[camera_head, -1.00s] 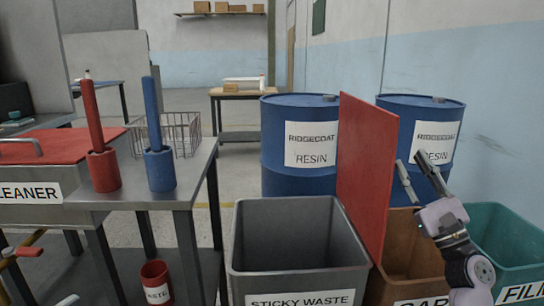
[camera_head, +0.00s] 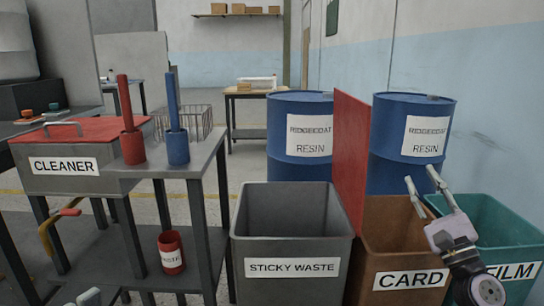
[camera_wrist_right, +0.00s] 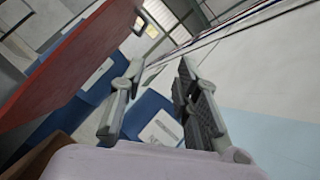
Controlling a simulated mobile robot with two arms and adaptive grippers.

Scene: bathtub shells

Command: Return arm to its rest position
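My right gripper (camera_head: 420,183) is raised at the right of the head view, over the border of the brown CARD bin (camera_head: 388,240) and the teal FILM bin (camera_head: 500,225). Its two fingers are spread apart with nothing between them. In the right wrist view the fingers (camera_wrist_right: 152,95) are also apart, with a blue drum (camera_wrist_right: 150,115) and wall behind them.
The grey STICKY WASTE bin (camera_head: 292,268) stands empty left of CARD. A red panel (camera_head: 350,150) rises between them. Blue resin drums (camera_head: 300,165) stand behind. At left, a metal table (camera_head: 205,165) holds the CLEANER tank (camera_head: 65,180), red and blue handled holders and a wire basket (camera_head: 185,120).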

